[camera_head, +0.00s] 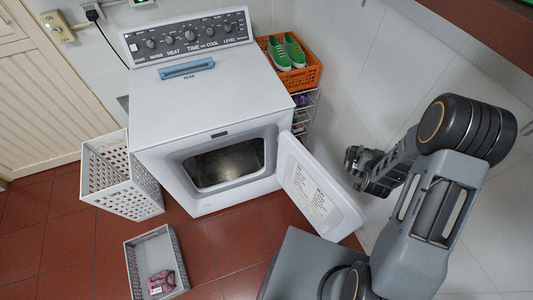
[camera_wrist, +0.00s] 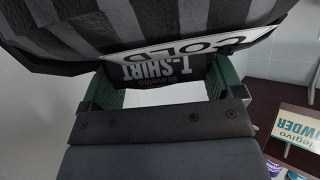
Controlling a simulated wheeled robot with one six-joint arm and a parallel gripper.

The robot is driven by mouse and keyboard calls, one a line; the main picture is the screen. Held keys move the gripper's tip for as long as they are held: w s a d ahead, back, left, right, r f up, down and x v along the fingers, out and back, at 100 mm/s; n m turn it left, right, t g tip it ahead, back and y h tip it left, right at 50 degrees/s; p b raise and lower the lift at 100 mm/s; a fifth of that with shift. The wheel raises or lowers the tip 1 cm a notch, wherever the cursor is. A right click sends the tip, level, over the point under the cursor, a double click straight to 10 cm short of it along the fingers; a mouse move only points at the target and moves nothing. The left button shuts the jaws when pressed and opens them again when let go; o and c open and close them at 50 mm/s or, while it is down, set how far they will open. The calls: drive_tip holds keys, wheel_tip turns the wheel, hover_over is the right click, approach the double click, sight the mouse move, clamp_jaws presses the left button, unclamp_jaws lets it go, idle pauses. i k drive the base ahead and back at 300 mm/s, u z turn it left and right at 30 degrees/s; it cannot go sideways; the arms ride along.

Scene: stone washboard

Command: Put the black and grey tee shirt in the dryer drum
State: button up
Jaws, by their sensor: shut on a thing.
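The black and grey striped tee shirt (camera_wrist: 75,38) fills the top of the wrist view, with a white label reading COLD and T-SHIRT lettering. My gripper (camera_wrist: 165,86) is shut on it, a finger at each side of the lettering. In the head view my gripper (camera_head: 354,162) is right of the dryer's open door, and I cannot clearly tell the shirt from the dark gripper there. The white dryer (camera_head: 210,98) stands left of it, and its dark drum (camera_head: 228,164) shows through the front opening.
The open dryer door (camera_head: 318,188) stands between my gripper and the drum opening. A white basket (camera_head: 120,178) and a grey tray (camera_head: 141,243) with a pink item are on the floor at left. An orange crate (camera_head: 303,78) holds green shoes. A powder box (camera_wrist: 298,130) shows in the wrist view.

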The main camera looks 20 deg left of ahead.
sight(228, 162)
drive_tip(key=i, duration=0.35)
drive_tip(key=u, duration=2.85)
drive_tip(key=i, duration=0.5)
drive_tip(key=z, duration=0.1)
